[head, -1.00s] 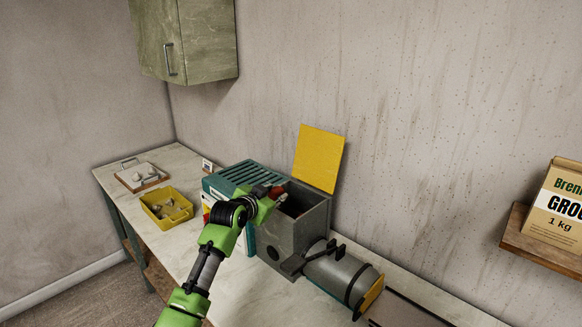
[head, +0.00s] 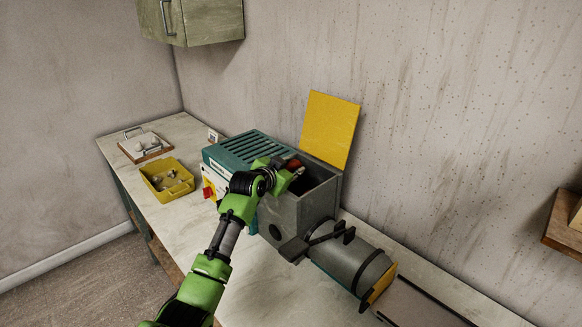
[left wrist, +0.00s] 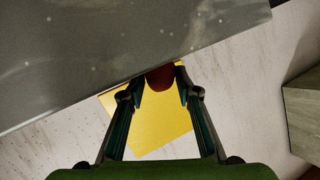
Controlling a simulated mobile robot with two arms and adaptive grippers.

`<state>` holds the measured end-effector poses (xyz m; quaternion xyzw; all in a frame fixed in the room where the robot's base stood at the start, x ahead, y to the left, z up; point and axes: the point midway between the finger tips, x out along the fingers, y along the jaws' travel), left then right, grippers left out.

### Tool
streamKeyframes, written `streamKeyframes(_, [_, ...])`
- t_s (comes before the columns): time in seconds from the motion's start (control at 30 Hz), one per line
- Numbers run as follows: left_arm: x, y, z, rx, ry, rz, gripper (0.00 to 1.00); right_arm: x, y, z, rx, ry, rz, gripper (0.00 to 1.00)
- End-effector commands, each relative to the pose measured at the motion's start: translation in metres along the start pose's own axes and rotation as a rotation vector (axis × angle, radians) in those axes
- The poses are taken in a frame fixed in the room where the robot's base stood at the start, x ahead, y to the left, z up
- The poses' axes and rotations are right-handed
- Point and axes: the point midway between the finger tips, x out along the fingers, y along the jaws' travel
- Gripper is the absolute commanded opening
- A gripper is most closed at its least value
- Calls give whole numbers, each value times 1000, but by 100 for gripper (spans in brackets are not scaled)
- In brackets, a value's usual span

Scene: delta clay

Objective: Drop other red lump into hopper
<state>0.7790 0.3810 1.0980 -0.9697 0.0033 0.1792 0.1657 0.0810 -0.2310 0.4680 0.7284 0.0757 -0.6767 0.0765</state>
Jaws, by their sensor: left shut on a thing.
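The hopper (head: 287,215) is a grey metal box on the machine, its top open and its yellow lid (head: 330,128) standing up behind. My left gripper (head: 297,172) is at the left edge of the hopper opening, near its rim. It is shut on a dark red lump (head: 293,164), which is partly hidden by the fingers. In the left wrist view the red lump (left wrist: 160,77) sits between the two fingertips, with the yellow lid (left wrist: 150,125) beyond. The inside of the hopper is dark, and I cannot make out its contents. My right gripper is out of view.
The machine has a teal slatted housing (head: 250,147) left of the hopper and a grey barrel (head: 347,262) at its right. A yellow tray (head: 167,192) holds several pale pieces. A wall cabinet (head: 205,22) hangs above.

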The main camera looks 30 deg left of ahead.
Motion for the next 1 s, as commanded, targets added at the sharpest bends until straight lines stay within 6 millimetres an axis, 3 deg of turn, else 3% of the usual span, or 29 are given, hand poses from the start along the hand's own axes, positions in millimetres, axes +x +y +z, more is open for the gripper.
streamKeyframes(0.03, [1,1,3,0,3,-1,6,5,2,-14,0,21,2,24])
streamKeyframes(0.13, [1,1,3,0,3,-2,6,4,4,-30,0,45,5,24])
streamKeyframes(0.3, [1,0,2,0,3,-2,6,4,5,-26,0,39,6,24])
streamKeyframes(0.33, [1,0,2,0,3,-2,38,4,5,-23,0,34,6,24])
streamKeyframes(0.4, [1,0,2,0,2,-1,50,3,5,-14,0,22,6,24])
streamKeyframes(0.57, [1,0,2,0,2,-1,50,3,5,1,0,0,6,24])
streamKeyframes(0.77, [0,1,4,0,0,-1,50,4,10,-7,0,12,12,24])
streamKeyframes(1.0, [-25,0,4,2,1,-2,50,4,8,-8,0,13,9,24])
